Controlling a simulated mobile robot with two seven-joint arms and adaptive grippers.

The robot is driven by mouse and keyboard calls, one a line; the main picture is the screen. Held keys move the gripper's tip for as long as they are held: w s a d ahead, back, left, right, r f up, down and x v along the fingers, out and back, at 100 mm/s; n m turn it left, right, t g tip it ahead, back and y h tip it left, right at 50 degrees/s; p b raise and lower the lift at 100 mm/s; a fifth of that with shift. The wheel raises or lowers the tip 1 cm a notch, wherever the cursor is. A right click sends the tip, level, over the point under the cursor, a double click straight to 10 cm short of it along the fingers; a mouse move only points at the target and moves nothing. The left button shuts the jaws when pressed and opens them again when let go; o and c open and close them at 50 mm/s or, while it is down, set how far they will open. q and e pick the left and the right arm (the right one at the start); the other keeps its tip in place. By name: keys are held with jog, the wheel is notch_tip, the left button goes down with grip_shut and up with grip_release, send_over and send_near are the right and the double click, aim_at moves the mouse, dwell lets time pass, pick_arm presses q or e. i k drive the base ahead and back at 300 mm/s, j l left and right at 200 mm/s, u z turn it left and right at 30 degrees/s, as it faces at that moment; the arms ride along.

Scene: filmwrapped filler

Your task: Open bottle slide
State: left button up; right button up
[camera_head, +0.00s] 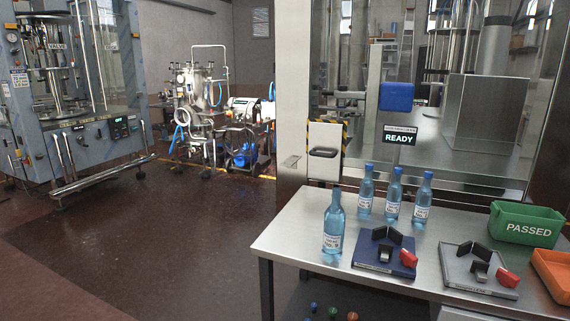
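A white panel (324,139) with a dark recessed handle (324,153) and yellow-black striped edges is on the front of the glass-walled machine, just above the table's back left. It may be the bottle slide; whether it is open cannot be told, though it looks flush with the front. Several blue-capped clear blue bottles stand upright on the table: one in front (333,222), others behind it (366,190), (394,194), (423,200). Neither of my grippers is in view.
A steel table (290,237) holds two fixtures, one blue (372,262) and one grey (460,272), both with red handles. A green "PASSED" bin (524,224) and an orange bin (553,272) sit at right. A sign (399,136) reads "READY". The floor (150,240) at left is clear.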

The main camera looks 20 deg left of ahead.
aim_at(325, 139)
jog(key=i+j, duration=0.3)
jog(key=j, duration=0.15)
jog(key=i+j, duration=0.25)
jog(key=j, duration=0.2)
jog(key=i+j, duration=0.1)
jog(key=j, duration=0.2)
jog(key=i+j, duration=0.15)
jog(key=j, duration=0.15)
jog(key=i+j, duration=0.1)
jog(key=j, duration=0.7)
jog(key=i+j, duration=0.15)
jog(key=j, duration=0.35)
jog(key=i+j, duration=0.55)
jog(key=j, duration=0.15)
jog(key=k+z, duration=0.1)
jog(key=i+l+z, duration=0.2)
jog(key=l+z, duration=0.25)
jog(key=l, duration=0.15)
jog(key=i+l+z, duration=0.2)
jog(key=k+l, duration=0.05)
